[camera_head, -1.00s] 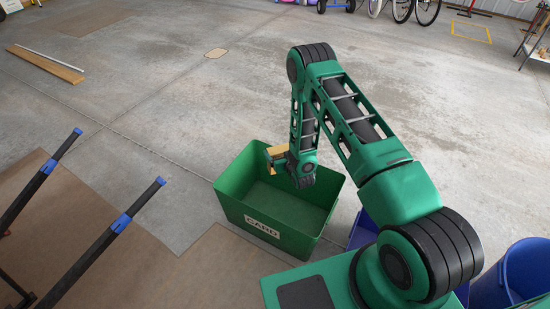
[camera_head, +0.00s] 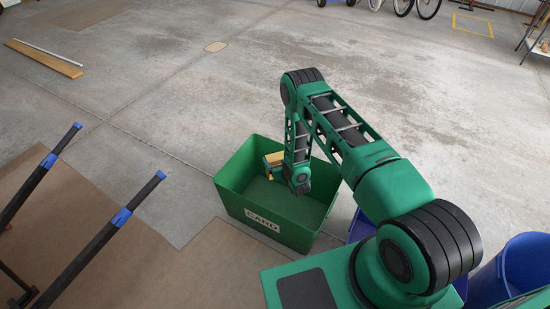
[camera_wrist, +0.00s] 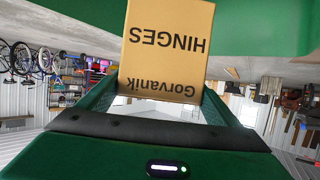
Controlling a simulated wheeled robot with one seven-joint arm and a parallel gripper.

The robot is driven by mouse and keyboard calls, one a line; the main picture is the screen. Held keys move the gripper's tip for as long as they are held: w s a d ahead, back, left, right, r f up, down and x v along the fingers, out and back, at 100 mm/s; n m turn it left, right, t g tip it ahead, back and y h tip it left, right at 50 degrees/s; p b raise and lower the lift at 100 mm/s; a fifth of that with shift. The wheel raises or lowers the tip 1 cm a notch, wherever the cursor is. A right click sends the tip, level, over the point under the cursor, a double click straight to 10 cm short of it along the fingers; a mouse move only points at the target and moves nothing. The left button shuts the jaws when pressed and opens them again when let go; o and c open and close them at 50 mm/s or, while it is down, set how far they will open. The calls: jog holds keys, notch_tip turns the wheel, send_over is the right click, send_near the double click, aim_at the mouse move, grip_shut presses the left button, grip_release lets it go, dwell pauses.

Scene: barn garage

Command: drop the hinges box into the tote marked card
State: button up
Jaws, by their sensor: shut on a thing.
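The hinges box (camera_wrist: 168,50) is a tan carton lettered HINGES and Gorvanik, upside down in the wrist view. My gripper (camera_wrist: 160,95) is shut on it, one finger on each side. In the head view the box (camera_head: 274,158) shows as a small yellow-tan shape beside my gripper (camera_head: 272,168), over the inside of the tote. The green tote (camera_head: 262,222) has a white label reading CARD on its front wall. My arm hides part of its far rim. The bare green floor of the tote shows below the box; the exact gap between them is hard to tell.
Blue bins (camera_head: 512,268) stand at the lower right, close to the tote. Two black bars with blue bands (camera_head: 112,225) slant in at the left. A wooden plank (camera_head: 45,60) lies on the floor at the far left. The concrete behind the tote is clear.

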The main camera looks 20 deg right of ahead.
jog(key=o, duration=0.9)
jog(key=v, duration=1)
jog(key=shift+s, duration=0.35)
jog(key=shift+w+r, duration=0.1)
